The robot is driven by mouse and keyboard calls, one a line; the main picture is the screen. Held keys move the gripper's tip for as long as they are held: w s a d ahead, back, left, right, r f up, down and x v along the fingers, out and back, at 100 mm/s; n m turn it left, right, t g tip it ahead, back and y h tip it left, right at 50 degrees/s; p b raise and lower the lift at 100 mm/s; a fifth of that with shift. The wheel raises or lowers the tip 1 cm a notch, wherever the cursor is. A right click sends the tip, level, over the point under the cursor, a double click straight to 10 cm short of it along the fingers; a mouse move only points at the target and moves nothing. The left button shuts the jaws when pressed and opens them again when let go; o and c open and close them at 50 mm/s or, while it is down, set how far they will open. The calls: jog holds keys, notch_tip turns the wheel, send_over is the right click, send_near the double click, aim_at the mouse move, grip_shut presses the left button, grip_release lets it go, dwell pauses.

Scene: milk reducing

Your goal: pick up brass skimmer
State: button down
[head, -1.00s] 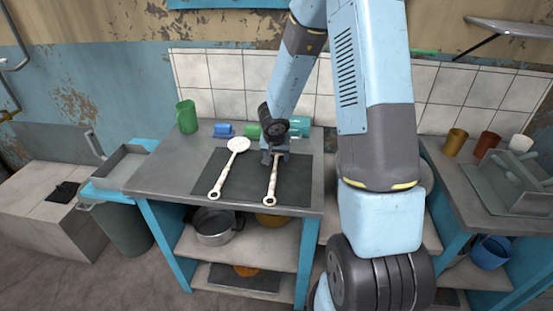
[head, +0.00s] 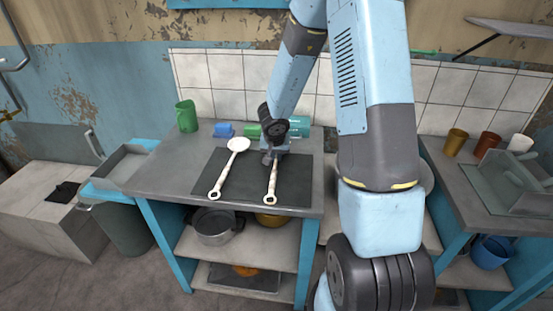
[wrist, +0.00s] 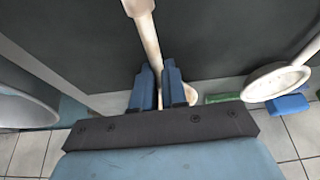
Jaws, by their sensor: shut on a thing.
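Two pale long-handled utensils lie side by side on a dark mat (head: 250,181) on the grey counter. I take the right one as the brass skimmer (head: 271,186), though it looks pale cream with worn marks rather than clearly brass. Its head is mostly hidden behind my gripper (head: 273,158). In the wrist view, my two blue fingers (wrist: 158,78) are shut on the skimmer's handle (wrist: 148,38) near the head. The handle's hole end lies toward the counter's front edge. The left utensil (head: 238,144) has a round white head and is apart from my gripper.
A green mug (head: 186,116), a blue item (head: 224,130) and a green item (head: 252,131) stand behind the mat. A metal pot (head: 215,226) is on the shelf below. The counter left of the mat is clear. Several cups stand on the right counter.

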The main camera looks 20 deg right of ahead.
jog(key=shift+r, duration=0.1)
dwell(0.3)
notch_tip(320, 180, up, 28)
dwell(0.7)
dwell(0.5)
